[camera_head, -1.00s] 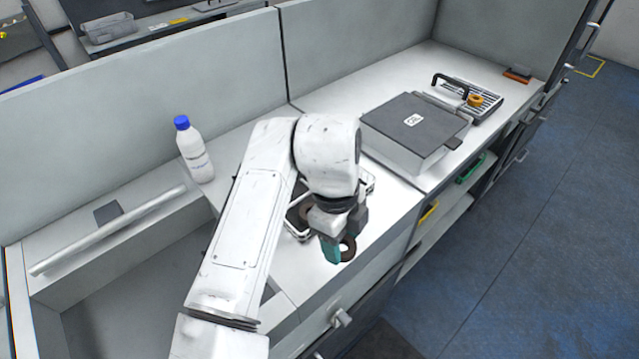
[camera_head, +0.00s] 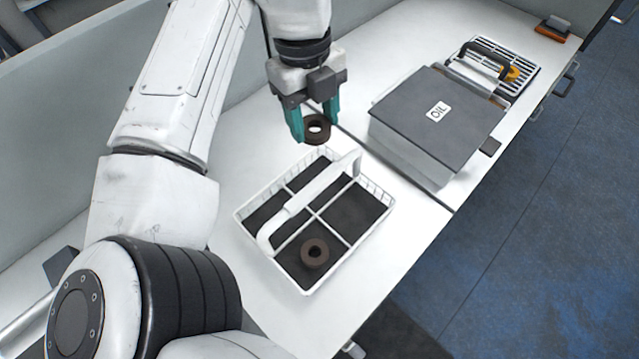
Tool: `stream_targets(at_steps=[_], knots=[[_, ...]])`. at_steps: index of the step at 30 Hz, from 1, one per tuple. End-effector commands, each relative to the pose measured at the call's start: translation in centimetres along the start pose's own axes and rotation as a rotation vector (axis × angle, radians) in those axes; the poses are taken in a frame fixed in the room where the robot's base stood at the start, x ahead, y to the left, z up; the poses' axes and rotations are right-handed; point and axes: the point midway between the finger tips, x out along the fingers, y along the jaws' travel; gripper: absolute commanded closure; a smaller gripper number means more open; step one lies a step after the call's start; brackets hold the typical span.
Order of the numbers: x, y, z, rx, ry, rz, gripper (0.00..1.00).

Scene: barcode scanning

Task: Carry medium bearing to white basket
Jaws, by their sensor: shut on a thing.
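My gripper (camera_head: 314,128) has teal fingers and is shut on a dark brown ring-shaped bearing (camera_head: 317,138). It holds the bearing in the air near the far edge of the white basket (camera_head: 378,216). The basket is a wire tray with a white handle, dark floor and several compartments. Another brown ring (camera_head: 315,264) lies flat in its near compartment. The other compartments that I can see look empty. I cannot tell the bearing's exact height above the counter.
A grey box marked OIL (camera_head: 400,140) with a dark lid stands right of the basket. Behind it is a slotted rack (camera_head: 520,75) with a black handle and an orange ring (camera_head: 512,74). Bare white counter (camera_head: 240,285) lies left of the basket. Dark blue floor is at the right.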

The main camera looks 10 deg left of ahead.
Motion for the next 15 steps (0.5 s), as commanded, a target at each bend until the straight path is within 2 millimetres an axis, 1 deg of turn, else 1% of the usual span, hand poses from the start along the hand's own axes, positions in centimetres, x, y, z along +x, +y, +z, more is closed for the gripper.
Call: stream_targets(at_steps=[2, 5, 15], knots=[[0.6, 0.1, 0.0, -0.001, 0.002, 0.001, 0.81], [2.2, 0.1, 0.2, -0.003, 0.003, 0.002, 0.81], [10.2, 0.0, 1.2, -0.004, 0.003, 0.001, 0.81]])
